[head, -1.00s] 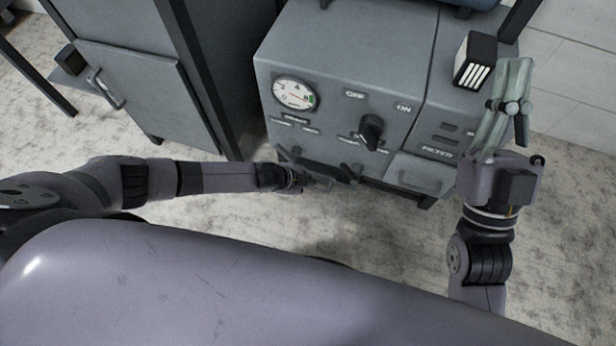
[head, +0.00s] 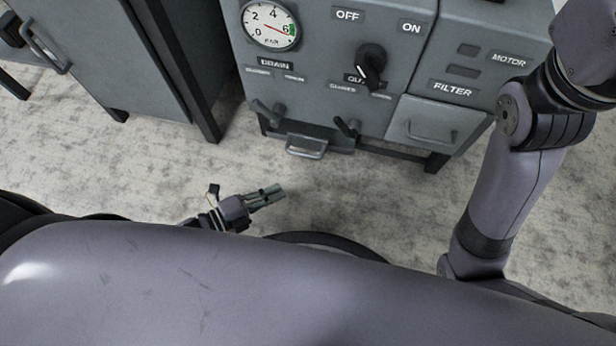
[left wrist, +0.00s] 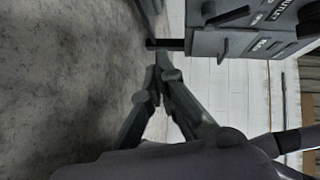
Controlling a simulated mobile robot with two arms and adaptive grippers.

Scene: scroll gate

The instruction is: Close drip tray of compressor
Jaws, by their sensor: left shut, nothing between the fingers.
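The grey compressor (head: 330,70) stands ahead in the head view. Its dark drip tray (head: 318,134) sits low at the front, with a metal handle (head: 306,148) facing me. How far the tray stands out is hard to tell from this steep angle. My left gripper (head: 277,193) is shut and empty, over the floor on my side of the tray and apart from the handle. In the left wrist view its fingers (left wrist: 160,66) meet, with a compressor corner (left wrist: 235,35) beyond them. My right arm reaches past the top right edge; its fingers are out of view.
Two small valve levers, a left one (head: 268,112) and a right one (head: 347,128), flank the tray. A filter drawer (head: 432,125) with a handle is to the right. A grey cabinet (head: 130,60) stands at the left. The floor (head: 350,195) before the compressor is clear.

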